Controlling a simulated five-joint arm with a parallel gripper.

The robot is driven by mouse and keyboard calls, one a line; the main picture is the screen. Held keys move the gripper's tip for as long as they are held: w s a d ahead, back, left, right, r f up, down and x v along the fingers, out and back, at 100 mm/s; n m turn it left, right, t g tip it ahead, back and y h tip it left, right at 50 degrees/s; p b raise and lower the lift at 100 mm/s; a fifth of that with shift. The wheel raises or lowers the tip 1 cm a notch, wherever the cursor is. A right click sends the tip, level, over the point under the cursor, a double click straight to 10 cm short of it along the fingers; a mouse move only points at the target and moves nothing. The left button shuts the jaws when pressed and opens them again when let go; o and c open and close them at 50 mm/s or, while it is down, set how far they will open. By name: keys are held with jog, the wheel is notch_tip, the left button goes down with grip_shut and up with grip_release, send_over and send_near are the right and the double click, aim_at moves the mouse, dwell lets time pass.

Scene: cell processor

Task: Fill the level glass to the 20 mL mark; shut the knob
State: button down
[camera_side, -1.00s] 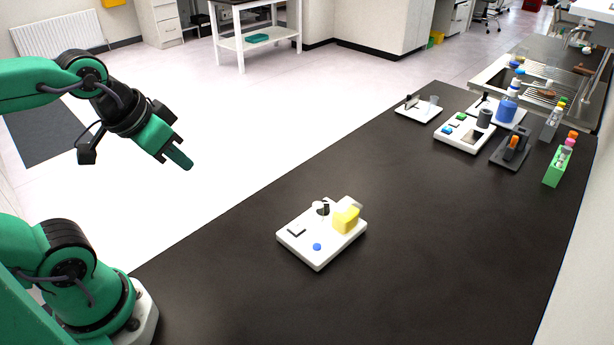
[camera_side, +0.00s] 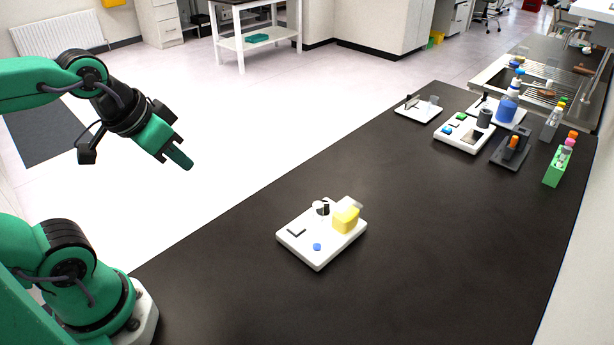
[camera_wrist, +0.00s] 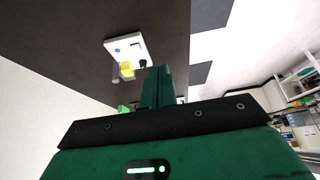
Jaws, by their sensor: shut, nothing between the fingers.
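A white plate (camera_side: 318,262) lies on the black bench in front of my arm. It carries a yellow block (camera_side: 345,220), a blue round button (camera_side: 317,247), a small dark bar (camera_side: 296,231) and a small black-and-white part (camera_side: 322,208). A pale, clear-looking piece stands behind the yellow block. The plate (camera_wrist: 112,45) also shows in the wrist view, with the yellow block (camera_wrist: 127,70) and a grey see-through cylinder (camera_wrist: 116,75) beside it. I cannot tell the level glass, its mark or the knob surely. My gripper (camera_side: 183,162) is shut and empty, high to the left of the plate.
At the far end of the bench stand a white tray (camera_side: 418,114) with a clear cup, a blue bottle (camera_side: 507,106), a white unit (camera_side: 463,137) with coloured buttons, a dark stand (camera_side: 511,150) and a green tube rack (camera_side: 557,166). The bench between is bare.

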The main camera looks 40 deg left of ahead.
dwell(0.4)
jog(key=c, duration=1.5)
grip_release()
jog(key=shift+w, duration=0.1)
jog(key=shift+o, duration=0.5)
jog(key=shift+w+d+r, duration=0.1)
jog(key=shift+w+r, duration=0.1)
jog(key=shift+w, duration=0.25)
jog(key=w+d+f+n+g, duration=0.2)
jog(key=w+d+f, duration=0.1)
jog(key=w, duration=0.5)
jog(key=w+d+f+n+g, duration=0.1)
jog(key=w+d+f+n, duration=0.1)
jog(key=w+f, duration=0.4)
jog(key=w+d+f+n+g, duration=0.2)
jog(key=w+d+f, duration=0.2)
jog(key=w, duration=0.7)
jog(key=shift+d+f+g, duration=0.2)
jog(key=shift+f+g, duration=0.1)
jog(key=shift+w+d+f, duration=0.1)
jog(key=shift+w+f, duration=0.05)
jog(key=shift+f, duration=0.05)
